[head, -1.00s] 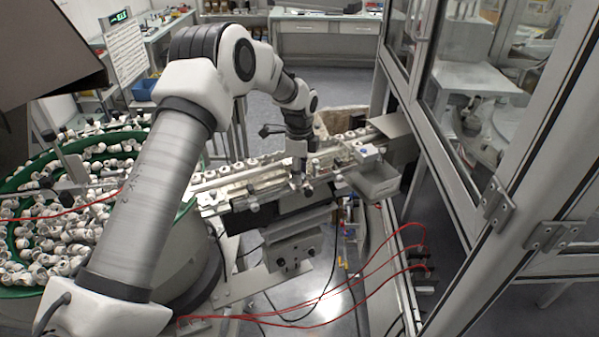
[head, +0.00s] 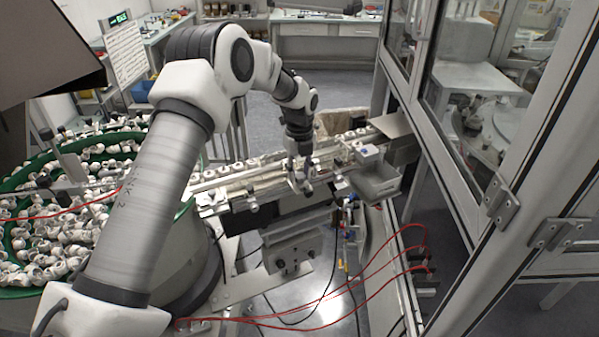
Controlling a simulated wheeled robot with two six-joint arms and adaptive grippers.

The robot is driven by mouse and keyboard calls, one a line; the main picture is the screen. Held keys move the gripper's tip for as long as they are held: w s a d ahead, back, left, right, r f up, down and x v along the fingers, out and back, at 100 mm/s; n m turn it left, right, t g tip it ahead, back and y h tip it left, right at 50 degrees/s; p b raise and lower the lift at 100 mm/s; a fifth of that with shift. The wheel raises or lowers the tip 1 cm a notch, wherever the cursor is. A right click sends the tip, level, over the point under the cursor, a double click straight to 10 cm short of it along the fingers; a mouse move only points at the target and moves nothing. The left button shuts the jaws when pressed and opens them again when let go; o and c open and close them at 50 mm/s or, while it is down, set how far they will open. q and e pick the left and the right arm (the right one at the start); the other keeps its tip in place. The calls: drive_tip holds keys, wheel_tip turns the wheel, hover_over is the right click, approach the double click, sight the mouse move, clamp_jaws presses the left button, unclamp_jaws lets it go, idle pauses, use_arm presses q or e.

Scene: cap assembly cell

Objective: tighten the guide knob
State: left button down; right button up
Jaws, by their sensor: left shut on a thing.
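My left arm comes in from the left and reaches over the feed track (head: 235,184). Its gripper (head: 302,184) is at the front side of the track, near the middle of the picture. The left gripper is shut on a small part at the track's front, taken to be the guide knob; the fingers hide most of it. White caps sit in a row along the track behind the gripper. My right gripper is not in view.
A green-rimmed bowl (head: 75,141) full of white caps stands at the left. A metal tray (head: 378,184) is right of the gripper. The glazed machine frame (head: 455,190) closes off the right side. Red hoses (head: 385,262) loop below the track.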

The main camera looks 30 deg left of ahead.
sight(300, 175)
use_arm(q)
drive_tip(key=shift+m, duration=0.8)
drive_tip(key=c, duration=0.8)
unclamp_jaws()
wheel_tip(300, 175, up, 12)
drive_tip(key=shift+w+f, duration=0.1)
